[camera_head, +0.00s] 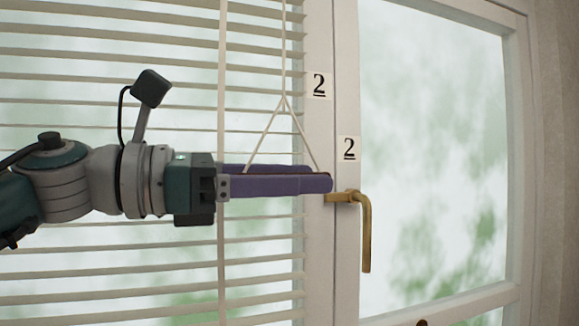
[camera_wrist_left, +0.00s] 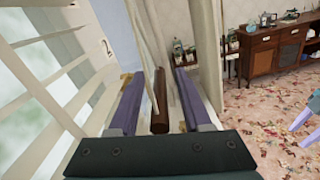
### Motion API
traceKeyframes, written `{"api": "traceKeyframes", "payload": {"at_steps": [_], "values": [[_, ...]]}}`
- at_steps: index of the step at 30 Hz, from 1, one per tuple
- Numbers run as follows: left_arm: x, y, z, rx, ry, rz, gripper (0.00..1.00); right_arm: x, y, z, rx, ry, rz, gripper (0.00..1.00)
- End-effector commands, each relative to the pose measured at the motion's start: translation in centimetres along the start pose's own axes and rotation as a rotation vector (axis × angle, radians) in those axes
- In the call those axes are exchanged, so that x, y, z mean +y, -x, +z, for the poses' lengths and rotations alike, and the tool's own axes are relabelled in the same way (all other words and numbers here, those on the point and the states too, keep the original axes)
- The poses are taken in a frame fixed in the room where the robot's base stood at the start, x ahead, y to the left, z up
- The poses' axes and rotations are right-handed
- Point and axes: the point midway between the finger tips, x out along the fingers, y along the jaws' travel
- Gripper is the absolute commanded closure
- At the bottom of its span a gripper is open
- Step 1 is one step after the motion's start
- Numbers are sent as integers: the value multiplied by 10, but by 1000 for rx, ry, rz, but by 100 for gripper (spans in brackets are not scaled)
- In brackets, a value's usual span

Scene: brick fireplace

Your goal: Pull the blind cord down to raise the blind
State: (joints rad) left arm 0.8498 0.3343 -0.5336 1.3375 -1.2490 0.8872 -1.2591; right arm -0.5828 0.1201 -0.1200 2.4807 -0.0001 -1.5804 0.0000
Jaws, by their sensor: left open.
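The blind (camera_head: 110,103), with pale slats, hangs lowered over the left window pane. Its cord (camera_head: 285,50) comes down and splits into a triangle whose two ends reach a brown bar (camera_wrist_left: 160,102). My left gripper (camera_head: 275,182) comes in level from the left at the bar's height, fingers pointing right. In the left wrist view the bar lies lengthwise between its two purple fingers, with a gap on each side. The gripper is open. In the head view the fingers hide most of the bar. A lavender and teal part at the wrist view's right edge (camera_wrist_left: 303,118) seems to be my right gripper; its jaws are unclear.
A brass window handle (camera_head: 366,230) sits just right of my left fingertips, on the white window frame (camera_head: 347,80). A pale curtain (camera_wrist_left: 208,45) hangs ahead of the fingers in the wrist view. A wooden sideboard (camera_wrist_left: 262,55) stands far off beyond a patterned carpet.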

Motion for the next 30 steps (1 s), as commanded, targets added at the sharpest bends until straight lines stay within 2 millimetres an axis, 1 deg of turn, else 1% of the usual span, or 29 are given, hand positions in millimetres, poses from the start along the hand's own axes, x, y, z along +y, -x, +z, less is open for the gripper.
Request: {"api": "traceKeyframes", "payload": {"at_steps": [5, 8, 18, 30], "values": [[0, 0, 0, 0, 0, 0, 52, 0, 0, 0, 1, 0, 0, 50], [0, 0, 0, 0, 1, 0, 62, 0, 0, 0, 1, 0, 0, 50], [0, 0, 0, 0, 1, 0, 100, 0, 0, -1, 2, 1, 1, 50], [0, 0, 0, 0, 2, 0, 100, 0, 0, -1, 3, 1, 1, 50]]}}
